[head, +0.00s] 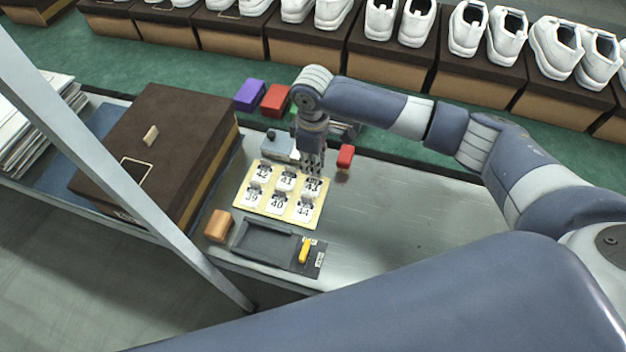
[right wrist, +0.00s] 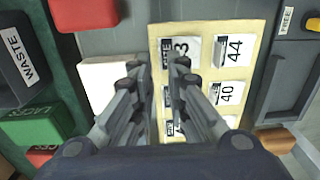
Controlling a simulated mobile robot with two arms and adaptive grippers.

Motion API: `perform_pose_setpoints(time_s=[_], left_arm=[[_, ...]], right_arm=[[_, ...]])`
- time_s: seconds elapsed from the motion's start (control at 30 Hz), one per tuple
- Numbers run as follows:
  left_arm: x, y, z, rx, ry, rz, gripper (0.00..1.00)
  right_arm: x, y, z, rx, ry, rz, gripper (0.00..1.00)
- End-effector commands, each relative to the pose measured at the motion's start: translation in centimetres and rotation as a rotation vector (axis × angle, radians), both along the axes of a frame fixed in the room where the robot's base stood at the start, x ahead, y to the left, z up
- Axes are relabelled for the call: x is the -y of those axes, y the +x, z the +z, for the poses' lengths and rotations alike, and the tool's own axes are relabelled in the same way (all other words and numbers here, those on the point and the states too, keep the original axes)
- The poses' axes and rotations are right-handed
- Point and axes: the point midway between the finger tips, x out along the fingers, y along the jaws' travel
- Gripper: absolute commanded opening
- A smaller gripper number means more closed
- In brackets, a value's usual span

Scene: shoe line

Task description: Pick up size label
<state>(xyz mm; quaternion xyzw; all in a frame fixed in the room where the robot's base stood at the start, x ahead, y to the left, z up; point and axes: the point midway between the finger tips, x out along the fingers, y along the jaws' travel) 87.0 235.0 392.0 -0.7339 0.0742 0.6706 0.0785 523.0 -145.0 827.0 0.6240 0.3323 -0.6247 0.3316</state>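A pale yellow sheet (head: 266,210) lies on the bench with white size labels in two rows, numbered 39 to 44. The label 44 (head: 303,210) is at its front right corner, and the label 43 (head: 312,187) is behind it. My right gripper (head: 312,172) points down above the sheet's back right part, close to label 43. In the right wrist view its fingers (right wrist: 156,68) are apart with nothing held between them. Label 43 (right wrist: 183,48) is partly hidden by one finger; label 40 (right wrist: 228,92) is clear. My left gripper is not in view.
A brown shoe box (head: 165,130) stands left of the sheet. A dark tray (head: 265,243) and an orange block (head: 218,226) are in front. Purple (head: 250,94) and red (head: 275,100) blocks stand behind. White shoes on boxes line the back.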

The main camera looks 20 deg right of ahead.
Motion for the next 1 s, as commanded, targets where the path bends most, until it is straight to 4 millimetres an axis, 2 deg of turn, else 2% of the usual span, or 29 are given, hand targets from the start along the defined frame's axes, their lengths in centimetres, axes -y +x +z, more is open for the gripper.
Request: perform_pose_setpoints(time_s=[0.03,0.13,0.3,0.47,0.6,1.0], left_arm=[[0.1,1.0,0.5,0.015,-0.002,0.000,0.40],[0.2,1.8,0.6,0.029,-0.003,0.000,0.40],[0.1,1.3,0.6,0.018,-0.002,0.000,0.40],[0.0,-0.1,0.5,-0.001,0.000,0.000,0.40],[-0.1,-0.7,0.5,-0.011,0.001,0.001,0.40],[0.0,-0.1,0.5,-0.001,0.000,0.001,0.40]], right_arm=[[-0.2,0.0,-0.7,-0.003,-0.001,0.000,0.14],[-0.2,0.0,-2.2,-0.002,-0.002,-0.001,0.14],[-0.2,0.0,-3.3,0.001,-0.001,-0.001,0.14],[-0.2,0.1,-3.3,0.001,-0.001,0.000,0.14],[-0.2,0.0,-3.3,0.001,-0.001,0.000,0.00],[-0.2,0.1,-3.2,0.001,-0.001,0.000,0.00]])
